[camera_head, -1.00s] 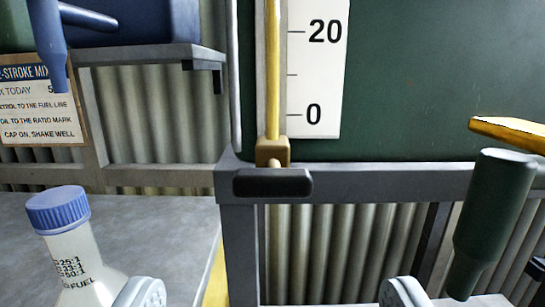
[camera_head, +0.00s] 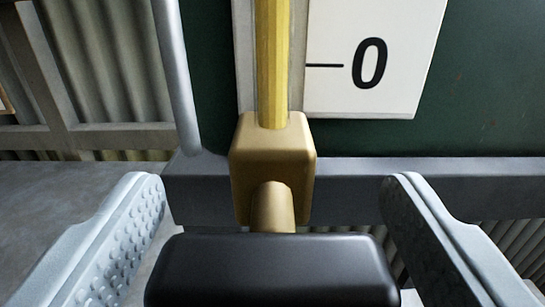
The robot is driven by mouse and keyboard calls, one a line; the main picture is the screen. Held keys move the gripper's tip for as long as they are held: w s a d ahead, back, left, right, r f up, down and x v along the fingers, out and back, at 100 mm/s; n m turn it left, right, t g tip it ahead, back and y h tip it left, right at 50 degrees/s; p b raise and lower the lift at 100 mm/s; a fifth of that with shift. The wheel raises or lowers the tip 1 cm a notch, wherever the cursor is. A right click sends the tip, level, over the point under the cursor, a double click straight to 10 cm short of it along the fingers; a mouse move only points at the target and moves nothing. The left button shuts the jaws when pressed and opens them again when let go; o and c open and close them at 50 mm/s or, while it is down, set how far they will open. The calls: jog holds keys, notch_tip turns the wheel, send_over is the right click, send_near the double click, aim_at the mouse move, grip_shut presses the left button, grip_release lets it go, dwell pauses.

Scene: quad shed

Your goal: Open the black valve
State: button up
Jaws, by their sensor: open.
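The black valve handle (camera_head: 272,272) is a thick rounded bar lying crosswise at the bottom centre of the view. It sits on a short brass stem (camera_head: 272,207) that comes out of a brass valve block (camera_head: 272,155). A yellow sight tube (camera_head: 272,60) rises from the top of the block. My gripper (camera_head: 275,205) is open, with one pale finger on each side of the handle. Both fingers stand apart from the handle, and nothing is between them but the valve. The lower edge of the handle is near the picture's bottom.
A white scale plate (camera_head: 375,60) marked 0 is fixed to the dark green tank (camera_head: 490,100) behind. A grey frame rail (camera_head: 345,185) runs behind the valve block. A pale vertical pipe (camera_head: 177,80) stands to the left. A grey bench top (camera_head: 60,200) lies at left.

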jog(key=shift+w, duration=0.4)
jog(key=c, duration=1)
